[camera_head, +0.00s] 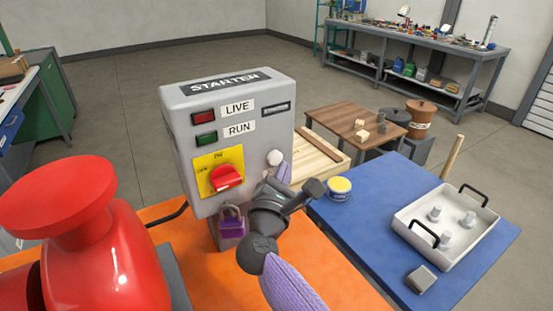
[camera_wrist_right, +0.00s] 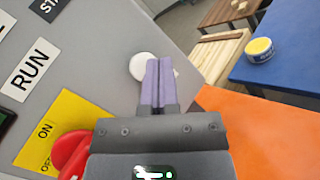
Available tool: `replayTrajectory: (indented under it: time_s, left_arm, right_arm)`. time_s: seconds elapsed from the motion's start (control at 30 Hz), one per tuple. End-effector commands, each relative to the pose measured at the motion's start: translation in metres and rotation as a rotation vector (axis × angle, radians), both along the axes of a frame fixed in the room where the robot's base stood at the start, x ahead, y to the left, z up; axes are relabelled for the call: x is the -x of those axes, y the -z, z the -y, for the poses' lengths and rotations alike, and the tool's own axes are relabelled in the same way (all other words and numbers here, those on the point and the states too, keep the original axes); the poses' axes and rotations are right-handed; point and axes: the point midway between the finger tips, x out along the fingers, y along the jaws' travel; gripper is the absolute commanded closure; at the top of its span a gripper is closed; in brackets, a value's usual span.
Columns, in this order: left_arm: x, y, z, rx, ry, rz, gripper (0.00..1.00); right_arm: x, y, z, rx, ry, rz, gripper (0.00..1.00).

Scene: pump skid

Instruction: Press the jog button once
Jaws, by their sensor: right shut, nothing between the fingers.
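The grey starter box (camera_head: 180,150) stands upright on an orange surface. A plain white round button (camera_head: 275,158) sits low on the right of its front face; no jog label is legible. It also shows in the right wrist view (camera_wrist_right: 137,66), partly covered by my fingertips. My right gripper (camera_head: 284,172) is shut and empty, its purple fingers together. In the right wrist view the fingertips (camera_wrist_right: 160,64) overlap the button's right side. I cannot tell whether they touch it. My left gripper is not in view.
A red rotary switch (camera_head: 226,178) on a yellow plate sits left of the button. A purple padlock (camera_head: 231,224) hangs below the box. A large red pump part (camera_head: 110,250) fills the lower left. A blue table (camera_head: 370,220) with a white tray (camera_head: 410,217) stands right.

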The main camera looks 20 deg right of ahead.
Motion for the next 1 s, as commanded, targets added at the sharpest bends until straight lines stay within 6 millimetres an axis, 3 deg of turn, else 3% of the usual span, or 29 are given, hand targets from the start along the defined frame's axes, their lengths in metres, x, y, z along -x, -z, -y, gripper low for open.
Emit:
replayTrajectory:
  time_s: [1.0]
  left_arm:
    - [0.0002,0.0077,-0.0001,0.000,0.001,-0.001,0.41]
  right_arm:
    - [-0.0083,-0.0004,-0.0012,0.000,0.000,0.000,1.00]
